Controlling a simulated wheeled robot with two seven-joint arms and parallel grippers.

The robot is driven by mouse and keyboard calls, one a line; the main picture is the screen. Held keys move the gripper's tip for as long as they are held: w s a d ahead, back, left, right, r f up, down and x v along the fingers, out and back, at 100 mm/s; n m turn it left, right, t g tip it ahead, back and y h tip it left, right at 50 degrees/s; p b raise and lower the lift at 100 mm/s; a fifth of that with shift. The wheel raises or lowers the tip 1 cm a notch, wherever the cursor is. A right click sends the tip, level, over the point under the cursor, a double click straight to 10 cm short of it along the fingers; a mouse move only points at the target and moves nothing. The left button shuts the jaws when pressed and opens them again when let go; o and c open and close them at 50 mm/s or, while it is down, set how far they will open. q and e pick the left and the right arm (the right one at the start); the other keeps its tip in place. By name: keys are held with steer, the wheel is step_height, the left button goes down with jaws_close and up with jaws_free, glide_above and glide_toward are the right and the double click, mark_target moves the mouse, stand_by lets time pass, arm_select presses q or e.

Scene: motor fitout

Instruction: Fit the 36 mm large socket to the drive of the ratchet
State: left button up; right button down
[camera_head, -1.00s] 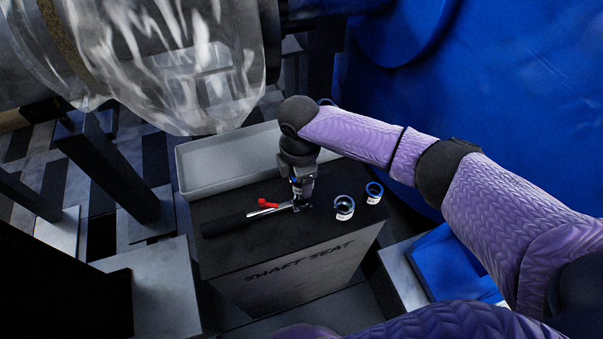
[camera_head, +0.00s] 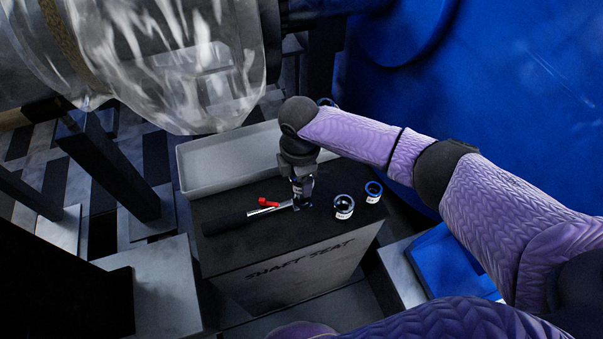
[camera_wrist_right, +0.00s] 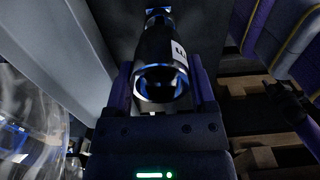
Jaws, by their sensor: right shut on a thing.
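The ratchet lies on top of the dark block, with its black handle (camera_head: 226,223) to the left and a steel shank (camera_head: 268,211) to the right. My right gripper (camera_head: 302,197) points down at the ratchet's head end and hides the drive. It is shut on a dark socket (camera_wrist_right: 161,84) with a bright, blue-tinted rim and a white label, seen between the jaws in the right wrist view. Its size cannot be read. Whether it sits on the drive cannot be told. Two other sockets, one dark-rimmed (camera_head: 343,207) and one blue-rimmed (camera_head: 373,192), stand to the right. My left gripper is not in view.
A red piece (camera_head: 267,202) lies beside the ratchet's shank. The block (camera_head: 300,272) reads "SHAFT SEAT" on its front. A grey tray (camera_head: 190,170) lies behind it. Clear plastic sheeting (camera_head: 180,60) hangs above at the left. A large blue body (camera_head: 500,110) stands at the right.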

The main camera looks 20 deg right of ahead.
steer(key=shift+f, duration=0.35)
steer(key=shift+f+b, duration=0.5)
steer(key=shift+f, duration=0.1)
steer(key=shift+f, duration=0.45)
stand_by(0.4)
steer(key=shift+c, duration=0.2)
jaws_free()
steer(key=shift+o, duration=0.2)
